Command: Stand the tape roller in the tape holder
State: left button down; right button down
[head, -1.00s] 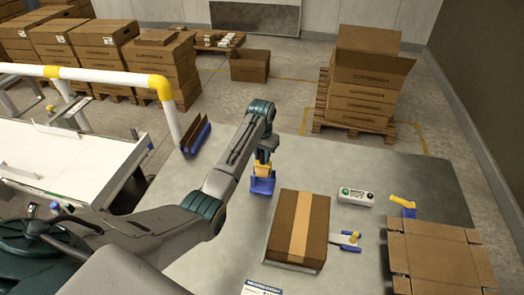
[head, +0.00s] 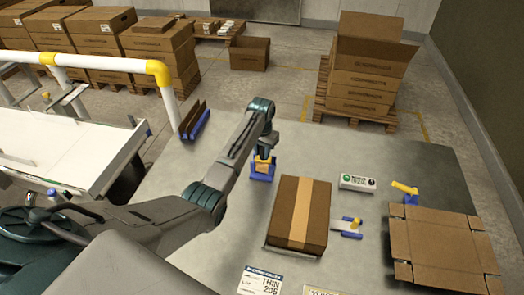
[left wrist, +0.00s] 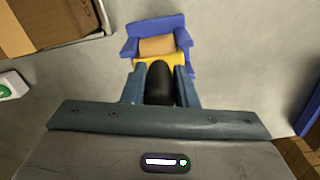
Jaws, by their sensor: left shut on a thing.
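The tape roller (left wrist: 157,47) has a tan roll, a yellow frame and a black handle (left wrist: 160,84). It also shows in the head view (head: 263,165). My left gripper (left wrist: 160,72) is shut on the black handle, above the tape holder. The tape holder is a blue cradle (left wrist: 128,47) on the table, also in the head view (head: 262,178). The roll sits between the holder's raised sides. Whether it touches the holder's floor is hidden. My right gripper is not in view.
A taped carton (head: 318,220) stands right of the holder. Beyond it are a small white box (head: 357,183), a blue-and-white tool (head: 346,228), a yellow-handled blue item (head: 405,190) and flattened cardboard (head: 440,245). Brown cardboard strips in a blue rack (head: 195,122) stand behind left.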

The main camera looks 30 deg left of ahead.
pick_arm(q)
jog(key=c, duration=1.2)
grip_release()
jog(key=shift+c, duration=0.2)
jog(key=shift+o, duration=0.8)
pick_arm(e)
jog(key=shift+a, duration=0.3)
pick_arm(q)
notch_tip(320, 180, up, 10)
jog(key=b, duration=0.3)
jog(key=shift+r, duration=0.5)
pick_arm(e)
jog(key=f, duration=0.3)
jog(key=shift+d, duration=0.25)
pick_arm(q)
jog(key=shift+s+f, duration=0.1)
